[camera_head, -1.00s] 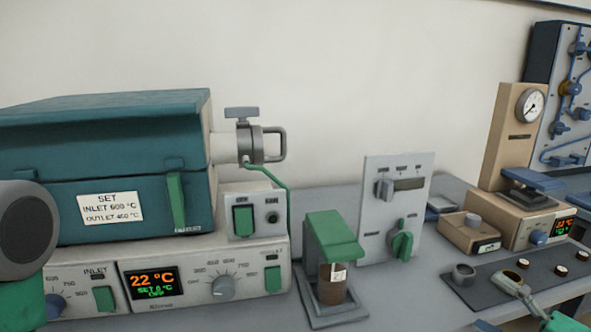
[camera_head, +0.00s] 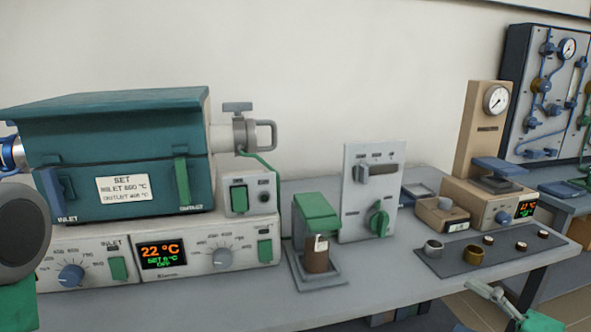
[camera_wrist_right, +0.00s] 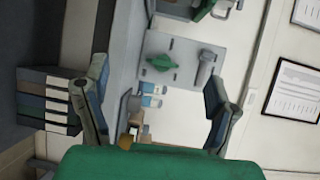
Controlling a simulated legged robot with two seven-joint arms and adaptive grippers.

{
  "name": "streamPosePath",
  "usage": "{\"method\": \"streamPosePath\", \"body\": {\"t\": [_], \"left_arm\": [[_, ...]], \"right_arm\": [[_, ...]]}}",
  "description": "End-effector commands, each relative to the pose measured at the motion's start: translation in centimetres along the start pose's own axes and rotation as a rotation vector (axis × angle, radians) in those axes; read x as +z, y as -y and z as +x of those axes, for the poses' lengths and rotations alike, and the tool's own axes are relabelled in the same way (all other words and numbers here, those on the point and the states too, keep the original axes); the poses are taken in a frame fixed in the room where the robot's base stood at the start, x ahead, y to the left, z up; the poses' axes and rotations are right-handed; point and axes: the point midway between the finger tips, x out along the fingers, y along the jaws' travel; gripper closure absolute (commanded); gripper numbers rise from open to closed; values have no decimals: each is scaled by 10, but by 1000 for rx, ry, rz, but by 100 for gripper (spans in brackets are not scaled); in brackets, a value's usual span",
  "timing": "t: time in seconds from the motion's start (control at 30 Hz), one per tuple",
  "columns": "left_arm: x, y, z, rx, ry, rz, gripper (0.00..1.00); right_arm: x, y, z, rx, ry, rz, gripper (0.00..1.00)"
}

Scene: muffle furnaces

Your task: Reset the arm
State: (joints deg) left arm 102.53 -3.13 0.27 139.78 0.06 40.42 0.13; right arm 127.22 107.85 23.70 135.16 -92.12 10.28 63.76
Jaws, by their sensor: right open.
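My right gripper (camera_head: 488,292) shows at the lower right of the head view, in front of the table's front edge and apart from the dark mat (camera_head: 430,262). In the right wrist view its two fingers (camera_wrist_right: 156,80) stand wide apart with nothing between them. A brass-coloured cup (camera_head: 473,255) stands on the mat beside a grey cup (camera_head: 433,248) and several small dark pieces with pale tops. A grey and green arm part of mine shows at the left edge of the head view. My left gripper is not in view.
A teal furnace (camera_head: 110,150) on a control unit (camera_head: 200,256) fills the left. A green-topped stand (camera_head: 318,215) holds a brown jar (camera_head: 316,258). A grey panel (camera_head: 356,210) and a beige gauge press (camera_head: 470,135) stand behind. Bare table (camera_head: 385,280) lies in front.

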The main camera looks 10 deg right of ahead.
Motion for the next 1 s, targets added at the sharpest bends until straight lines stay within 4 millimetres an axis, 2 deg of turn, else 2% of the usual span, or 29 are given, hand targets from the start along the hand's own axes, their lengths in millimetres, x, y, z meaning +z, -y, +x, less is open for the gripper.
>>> {"method": "streamPosePath", "body": {"t": [0.33,0.57,0.77,1.0], "left_arm": [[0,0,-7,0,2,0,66],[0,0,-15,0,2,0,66],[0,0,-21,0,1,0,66],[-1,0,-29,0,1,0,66]], "right_arm": [[50,-23,24,154,160,-16,21],[104,-68,32,378,308,-58,21],[146,-118,17,611,420,-144,21],[176,-176,-25,905,542,-332,21]]}}
